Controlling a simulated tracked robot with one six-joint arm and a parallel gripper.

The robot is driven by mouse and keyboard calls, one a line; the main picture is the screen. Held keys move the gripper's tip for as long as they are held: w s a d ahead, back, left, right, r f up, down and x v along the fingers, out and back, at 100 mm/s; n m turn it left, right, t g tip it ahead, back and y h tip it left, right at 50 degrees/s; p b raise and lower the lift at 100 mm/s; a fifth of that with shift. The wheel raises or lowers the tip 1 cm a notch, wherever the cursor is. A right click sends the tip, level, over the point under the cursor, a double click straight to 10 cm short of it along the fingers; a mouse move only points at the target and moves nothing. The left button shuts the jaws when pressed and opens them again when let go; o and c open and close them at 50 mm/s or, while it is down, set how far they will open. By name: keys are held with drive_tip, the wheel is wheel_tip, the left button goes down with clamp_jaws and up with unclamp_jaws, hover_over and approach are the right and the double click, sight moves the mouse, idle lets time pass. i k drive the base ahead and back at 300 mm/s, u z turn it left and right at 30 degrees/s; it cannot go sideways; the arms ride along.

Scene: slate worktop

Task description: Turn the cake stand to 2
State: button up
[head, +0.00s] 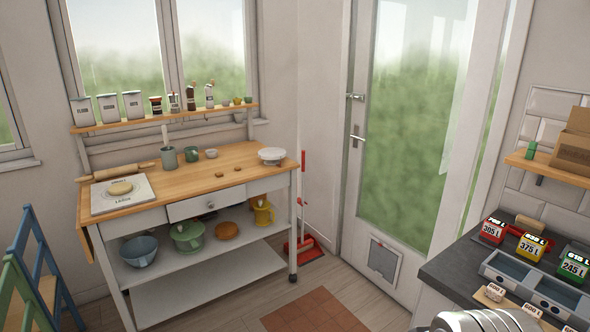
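A small white dish-like stand (271,155), which looks like the cake stand, is on the right end of the wooden-topped trolley. It is small and far off, so I cannot read any mark or number on it or tell which way it is turned. A silvery rounded part at the bottom right edge looks like part of my arm. My gripper's fingers do not show, and nothing of mine is near the stand.
The trolley top (225,170) also holds a white board (105,203), a rolling pin (122,171) and green cups. A slate worktop (440,269) at right bears labelled blocks and a grey tray. Chairs are at lower left.

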sight(269, 153)
drive_tip(key=u, duration=0.2)
drive_tip(key=i, duration=1.6)
drive_tip(key=u, duration=0.6)
drive_tip(key=i, duration=1.9)
drive_tip(key=u, duration=0.35)
